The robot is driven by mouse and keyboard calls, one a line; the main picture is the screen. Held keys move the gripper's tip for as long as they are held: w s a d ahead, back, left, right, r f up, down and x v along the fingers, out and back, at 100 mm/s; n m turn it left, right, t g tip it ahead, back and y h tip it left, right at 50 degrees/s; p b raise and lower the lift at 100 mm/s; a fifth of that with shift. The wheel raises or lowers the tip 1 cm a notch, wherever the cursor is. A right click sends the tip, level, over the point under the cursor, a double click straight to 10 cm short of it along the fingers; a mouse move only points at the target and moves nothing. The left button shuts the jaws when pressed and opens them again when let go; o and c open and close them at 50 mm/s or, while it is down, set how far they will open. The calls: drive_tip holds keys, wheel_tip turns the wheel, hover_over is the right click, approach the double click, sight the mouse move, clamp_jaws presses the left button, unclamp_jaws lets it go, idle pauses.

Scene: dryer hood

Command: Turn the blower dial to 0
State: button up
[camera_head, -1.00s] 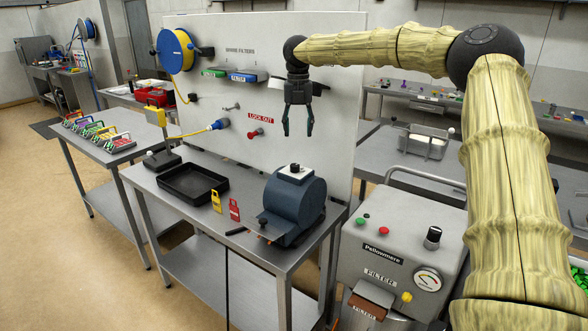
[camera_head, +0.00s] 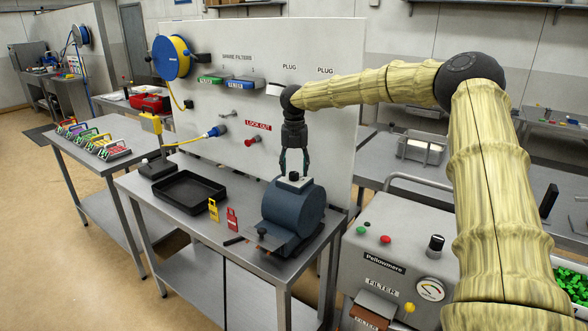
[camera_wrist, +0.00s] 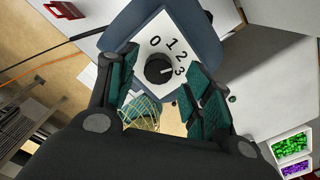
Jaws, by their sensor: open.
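The blue blower (camera_head: 294,208) stands at the right end of the near metal table. A white plate (camera_wrist: 174,37) on its top carries the numbers 0, 1, 2 and 3. The black round dial (camera_wrist: 158,69) sits on that plate, and its pale mark appears to point toward the 3. My gripper (camera_head: 294,167) hangs pointing down just above the dial, open. In the wrist view its teal fingers lie on either side of the dial, with a gap to it; whether they touch the plate I cannot tell.
A black tray (camera_head: 188,192), a yellow tag (camera_head: 213,210) and a red tag (camera_head: 232,218) lie left of the blower. The white panel (camera_head: 330,120) stands close behind. A grey Pellowmere machine (camera_head: 395,262) stands at the right.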

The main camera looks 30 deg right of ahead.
drive_tip(key=shift+f, duration=1)
drive_tip(key=c, duration=1)
